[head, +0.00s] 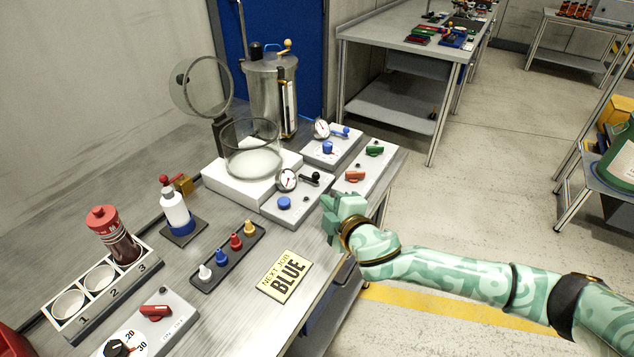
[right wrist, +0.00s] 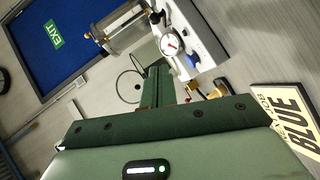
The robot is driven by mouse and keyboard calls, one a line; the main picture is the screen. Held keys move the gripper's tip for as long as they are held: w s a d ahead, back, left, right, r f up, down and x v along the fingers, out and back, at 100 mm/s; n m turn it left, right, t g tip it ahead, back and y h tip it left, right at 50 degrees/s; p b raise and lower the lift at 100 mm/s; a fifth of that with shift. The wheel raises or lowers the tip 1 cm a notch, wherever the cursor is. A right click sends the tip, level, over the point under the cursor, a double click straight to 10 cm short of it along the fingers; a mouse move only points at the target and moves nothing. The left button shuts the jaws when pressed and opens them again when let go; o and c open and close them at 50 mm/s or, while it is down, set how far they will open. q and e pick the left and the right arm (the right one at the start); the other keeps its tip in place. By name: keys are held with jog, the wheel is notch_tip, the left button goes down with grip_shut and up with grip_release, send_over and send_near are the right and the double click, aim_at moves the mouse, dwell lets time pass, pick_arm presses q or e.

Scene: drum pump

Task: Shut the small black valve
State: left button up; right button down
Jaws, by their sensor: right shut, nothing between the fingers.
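The small black valve (head: 311,178) is a short dark lever on a white block (head: 275,212), beside a round gauge (head: 287,180) and a blue knob (head: 284,203). In the right wrist view a dark lever (right wrist: 156,17) shows by the gauge (right wrist: 171,43). My right gripper (head: 333,207) is shut and empty, just in front of and to the right of this block, apart from the valve. Its fingers (right wrist: 155,84) also show together in the right wrist view. My left gripper is not in view.
A glass vessel (head: 252,150) stands behind the valve block. Another block to the right bears a red lever (head: 355,176) and a green lever (head: 374,149). A BLUE sign (head: 286,276) lies near the front edge. Coloured pegs (head: 236,241) stand in a tray to the left.

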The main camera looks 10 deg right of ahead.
jog(key=b, duration=0.4)
send_near(318, 182)
jog(key=w+a, duration=0.1)
jog(key=w+a+r, duration=0.1)
jog(key=a, duration=0.1)
jog(key=w+a, duration=0.1)
jog(key=a, duration=0.1)
jog(key=shift+w+r, duration=0.2)
jog(key=shift+r, duration=0.1)
jog(key=shift+w+d+f+b, duration=0.3)
jog(key=shift+w+d+f, duration=0.15)
jog(key=shift+w+d, duration=0.55)
jog(key=shift+w, duration=0.25)
jog(key=shift+d, duration=0.1)
